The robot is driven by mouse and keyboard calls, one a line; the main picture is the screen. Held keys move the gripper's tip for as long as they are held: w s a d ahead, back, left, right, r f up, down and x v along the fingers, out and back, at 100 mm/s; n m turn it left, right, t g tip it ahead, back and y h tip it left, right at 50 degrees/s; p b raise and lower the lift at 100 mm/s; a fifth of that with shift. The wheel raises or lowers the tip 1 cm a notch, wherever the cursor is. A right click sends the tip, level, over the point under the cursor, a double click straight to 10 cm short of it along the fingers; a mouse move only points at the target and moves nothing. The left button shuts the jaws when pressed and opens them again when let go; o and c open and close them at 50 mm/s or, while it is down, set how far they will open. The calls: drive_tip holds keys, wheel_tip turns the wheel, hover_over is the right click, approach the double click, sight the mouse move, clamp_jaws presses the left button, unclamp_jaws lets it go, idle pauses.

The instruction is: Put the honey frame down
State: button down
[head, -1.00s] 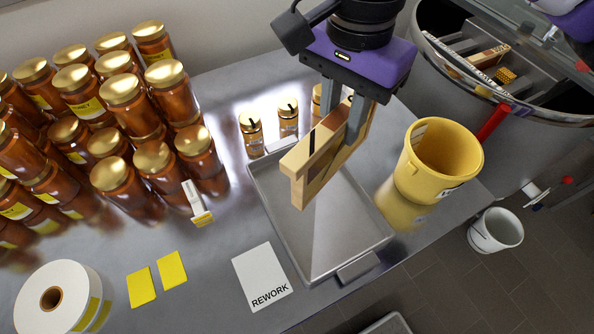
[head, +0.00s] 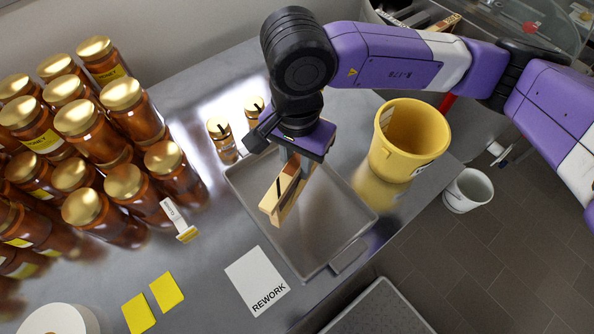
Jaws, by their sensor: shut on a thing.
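The honey frame (head: 275,208) is a light wooden frame with a dark mark on its top bar. In the head view it is over the grey metal tray (head: 338,264), tilted in the picture with its near end toward the lower left. My gripper (head: 291,168) is shut on the frame's top bar from above. The gripper body and wrist hide the far end of the frame. I cannot tell whether the frame's underside touches the tray floor.
A yellow bucket (head: 412,140) stands right of the tray. Many honey jars (head: 120,115) crowd the left, with two small jars (head: 221,138) behind the tray. A white REWORK card (head: 257,281) and yellow cards (head: 166,291) lie in front. A white pail (head: 468,190) is on the floor.

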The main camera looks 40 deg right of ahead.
drive_tip(key=shift+f+p, duration=0.35)
drive_tip(key=shift+f, duration=2.15)
drive_tip(key=shift+f, duration=0.15)
drive_tip(key=c, duration=1.2)
unclamp_jaws()
